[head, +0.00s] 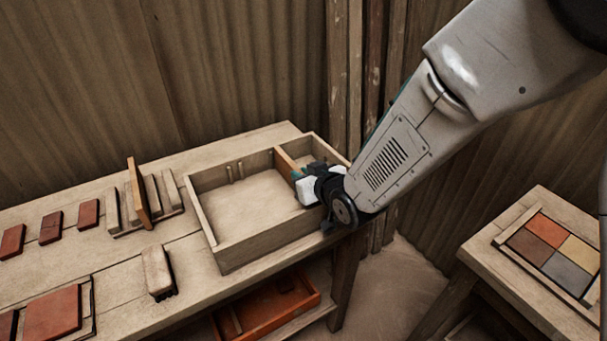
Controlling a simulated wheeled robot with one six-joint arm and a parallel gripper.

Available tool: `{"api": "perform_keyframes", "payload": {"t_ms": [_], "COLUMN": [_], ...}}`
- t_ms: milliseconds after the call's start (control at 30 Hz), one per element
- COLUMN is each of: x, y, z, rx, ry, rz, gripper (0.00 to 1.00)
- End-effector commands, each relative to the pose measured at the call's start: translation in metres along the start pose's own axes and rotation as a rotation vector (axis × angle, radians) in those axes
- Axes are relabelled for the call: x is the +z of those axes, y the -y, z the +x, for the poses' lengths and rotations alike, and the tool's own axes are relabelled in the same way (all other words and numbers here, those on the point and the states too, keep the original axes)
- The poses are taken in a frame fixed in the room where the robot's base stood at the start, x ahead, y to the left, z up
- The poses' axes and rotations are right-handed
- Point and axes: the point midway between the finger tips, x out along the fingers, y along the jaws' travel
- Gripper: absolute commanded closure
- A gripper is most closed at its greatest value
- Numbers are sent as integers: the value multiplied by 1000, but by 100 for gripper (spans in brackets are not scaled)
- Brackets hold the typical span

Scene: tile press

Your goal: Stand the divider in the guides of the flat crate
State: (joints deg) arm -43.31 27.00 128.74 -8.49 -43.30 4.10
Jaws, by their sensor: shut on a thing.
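The flat crate (262,245) stands on the bench, open at the top, with a bare floor on its left side. A pair of upright guide strips (235,172) shows on its back wall. The orange-brown divider (286,161) stands upright in the right part of the crate, its far end by the back wall. My gripper (302,178) is over the crate's right part, shut on the divider. The gripper and wrist hide the divider's near end, so I cannot tell whether it sits in guides there.
A rack (165,203) with an upright brown board (138,192) stands left of the crate. A brush (157,271) and several red tiles (51,227) lie on the bench. An orange tray (280,303) is on the shelf below. A side table (500,268) at right holds a four-coloured tile panel (553,255).

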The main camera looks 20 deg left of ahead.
Motion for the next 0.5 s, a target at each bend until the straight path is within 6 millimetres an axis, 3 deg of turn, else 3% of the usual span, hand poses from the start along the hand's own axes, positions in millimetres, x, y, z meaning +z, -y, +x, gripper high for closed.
{"api": "perform_keyframes", "payload": {"t_ms": [167, 200, 267, 500], "x": [4, 4, 4, 3], "y": [0, -1, -1, 0], "z": [2, 2, 2, 2], "rx": [1, 1, 1, 0], "ry": [-1, -1, -2, -2], "rz": [0, 0, 0, 0], "gripper": [100, 81, 64, 64]}}
